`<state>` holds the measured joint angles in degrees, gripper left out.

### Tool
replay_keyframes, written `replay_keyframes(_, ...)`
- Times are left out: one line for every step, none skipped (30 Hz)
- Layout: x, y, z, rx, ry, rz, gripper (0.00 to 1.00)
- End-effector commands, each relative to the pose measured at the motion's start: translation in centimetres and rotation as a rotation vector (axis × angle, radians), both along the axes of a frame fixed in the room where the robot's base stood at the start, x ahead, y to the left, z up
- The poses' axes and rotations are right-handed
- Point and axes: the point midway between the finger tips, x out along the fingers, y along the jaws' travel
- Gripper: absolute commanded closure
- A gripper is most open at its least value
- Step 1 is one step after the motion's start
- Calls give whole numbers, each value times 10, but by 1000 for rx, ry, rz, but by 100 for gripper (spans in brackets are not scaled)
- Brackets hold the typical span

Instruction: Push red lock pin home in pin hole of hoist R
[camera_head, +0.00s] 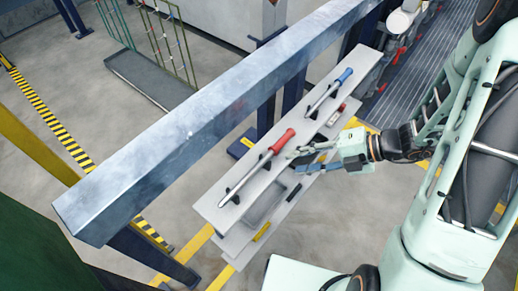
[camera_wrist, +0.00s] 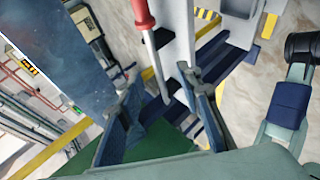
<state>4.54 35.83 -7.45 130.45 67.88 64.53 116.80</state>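A red-handled rod (camera_head: 265,158) with a long metal shaft lies on black holders on the grey shelf (camera_head: 218,205). In the wrist view its red handle (camera_wrist: 143,13) is at the top, and the shaft points down into the gap between my fingers. My gripper (camera_head: 301,158) is just right of the red handle, by the shelf's right edge. Its fingers, seen in the wrist view (camera_wrist: 160,80), are spread apart with nothing clearly held. I cannot tell whether the rod is the lock pin. Small red parts (camera_head: 400,55) show at the upper right. Hoist R and its pin hole cannot be made out.
A blue-handled rod (camera_head: 341,78) lies farther along the shelf. A thick steel beam (camera_head: 190,135) runs diagonally left of the shelf. A lower shelf (camera_head: 235,243) sits beneath, with a yellow label (camera_head: 262,232).

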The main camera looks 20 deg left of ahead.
Motion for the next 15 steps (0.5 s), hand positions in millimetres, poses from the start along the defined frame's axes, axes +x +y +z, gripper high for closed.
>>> replay_keyframes(-1,5,0,14,27,-22,67)
replay_keyframes(0,8,-2,19,35,-30,67)
replay_keyframes(-1,14,-5,22,40,-35,67)
replay_keyframes(-1,18,-7,24,43,-37,67)
replay_keyframes(-2,22,-10,24,44,-36,67)
replay_keyframes(-2,28,-14,23,45,-35,67)
replay_keyframes(-3,32,-17,21,43,-35,67)
replay_keyframes(-3,36,-19,22,41,-34,67)
replay_keyframes(-3,40,-22,22,40,-35,67)
replay_keyframes(-3,43,-24,23,40,-33,67)
replay_keyframes(-3,46,-26,21,40,-34,67)
replay_keyframes(-3,48,-27,20,39,-34,67)
replay_keyframes(-3,50,-28,20,39,-34,67)
replay_keyframes(-3,51,-29,19,38,-34,67)
replay_keyframes(-4,53,-30,19,38,-34,67)
